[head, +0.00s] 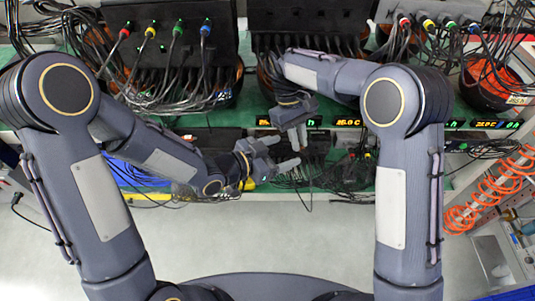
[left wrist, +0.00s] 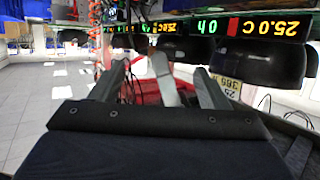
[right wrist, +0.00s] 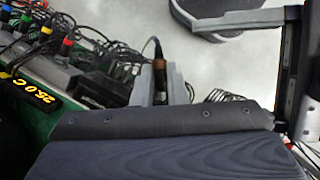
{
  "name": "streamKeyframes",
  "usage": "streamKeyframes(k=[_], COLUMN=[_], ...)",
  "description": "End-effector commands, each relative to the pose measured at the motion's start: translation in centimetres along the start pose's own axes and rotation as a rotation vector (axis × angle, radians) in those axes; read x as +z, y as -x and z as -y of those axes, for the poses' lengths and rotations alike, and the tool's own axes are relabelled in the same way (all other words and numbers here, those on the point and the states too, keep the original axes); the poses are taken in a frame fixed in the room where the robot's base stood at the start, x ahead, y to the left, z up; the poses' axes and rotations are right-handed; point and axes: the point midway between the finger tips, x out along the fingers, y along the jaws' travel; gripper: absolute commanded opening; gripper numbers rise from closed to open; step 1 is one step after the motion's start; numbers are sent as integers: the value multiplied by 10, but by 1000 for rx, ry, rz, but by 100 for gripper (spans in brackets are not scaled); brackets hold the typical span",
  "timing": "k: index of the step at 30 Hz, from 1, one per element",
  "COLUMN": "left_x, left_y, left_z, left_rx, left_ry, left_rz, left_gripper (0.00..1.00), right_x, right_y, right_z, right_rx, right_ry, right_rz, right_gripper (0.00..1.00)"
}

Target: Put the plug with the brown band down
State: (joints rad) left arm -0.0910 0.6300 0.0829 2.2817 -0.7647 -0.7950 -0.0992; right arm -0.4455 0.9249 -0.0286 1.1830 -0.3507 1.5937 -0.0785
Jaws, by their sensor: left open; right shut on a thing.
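The plug with the brown band (right wrist: 160,72) shows in the right wrist view, held between the two fingers of my right gripper (right wrist: 162,85). Its dark cable leaves from the top end. In the head view my right gripper (head: 298,137) points down in front of the lower shelf, and I cannot make out the plug there. My left gripper (head: 277,155) is just beside it, close to the right fingertips. In the left wrist view my left gripper (left wrist: 160,85) is open, with a pale grey piece showing between its fingers; I cannot tell what that is.
Coloured plugs (head: 178,31) with black cables hang from the rack above. Dark bowls of cables (head: 490,85) stand on the green shelf. Temperature displays (head: 348,122) line its front edge. A loose tangle of cables lies behind my grippers. An orange coiled hose (head: 490,190) hangs at the right.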

Motion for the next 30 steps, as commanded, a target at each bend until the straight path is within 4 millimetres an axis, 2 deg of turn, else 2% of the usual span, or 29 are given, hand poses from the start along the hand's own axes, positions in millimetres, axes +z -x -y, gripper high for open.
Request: streamKeyframes(k=[1,6,12,24,30], left_x=[0,1,0,0,0], left_y=[-12,-42,-64,-70,-70], left_z=[-2,-2,0,0,0], left_rx=[5,3,0,-2,-1], left_ry=[-1,0,0,1,1], left_rz=[1,2,2,2,2], left_gripper=[69,69,69,69,43], right_x=[0,0,0,0,0], right_y=[0,0,0,0,0], right_z=[0,0,0,0,0], right_rx=[0,0,0,0,0], right_ry=[0,0,0,0,0], right_rz=[0,0,0,0,0], right_gripper=[0,0,0,0,0])
